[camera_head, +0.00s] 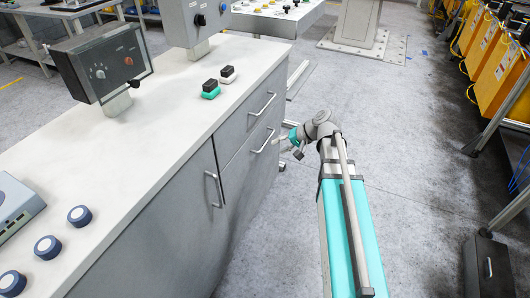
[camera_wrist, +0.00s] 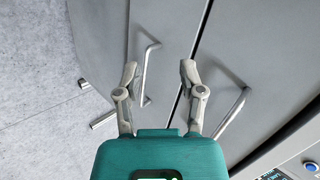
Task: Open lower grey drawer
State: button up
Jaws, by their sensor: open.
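The lower grey drawer (camera_head: 250,165) is shut in the front of the grey cabinet, with a metal bar handle (camera_head: 263,142). The upper drawer (camera_head: 244,124) above it is also shut. My gripper (camera_head: 286,141) is at the front of the cabinet, close to the right end of the lower handle. In the wrist view my gripper (camera_wrist: 160,72) is open, and the lower handle (camera_wrist: 147,72) shows between the fingers, nearer the left one. Contact cannot be told. The upper handle (camera_wrist: 232,112) lies right of the fingers.
A cabinet door with a vertical handle (camera_head: 213,189) is left of the drawers. The white worktop (camera_head: 150,135) carries a control box (camera_head: 105,62), button blocks and blue-ringed knobs. Open floor (camera_head: 410,130) lies right of the cabinet, with yellow bins (camera_head: 497,62) beyond.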

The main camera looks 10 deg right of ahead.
aim_at(266, 142)
jog(key=w+d+f+m+t+y+b, duration=0.3)
jog(key=w+d+f+t+b, duration=0.2)
jog(key=b, duration=1)
jog(key=w+d+f, duration=0.2)
jog(key=d+f, duration=0.1)
jog(key=d, duration=0.1)
jog(key=shift+w+f+y+b, duration=0.25)
jog(key=shift+f+y+b, duration=0.05)
jog(key=shift+y, duration=0.1)
jog(key=shift+a, duration=0.1)
jog(key=shift+b+x, duration=1.35)
jog(key=shift+x, duration=5.45)
jog(key=shift+w+r, duration=0.1)
jog(key=shift+r, duration=0.05)
grip_shut()
jog(key=shift+a, duration=0.25)
jog(key=shift+d, duration=0.15)
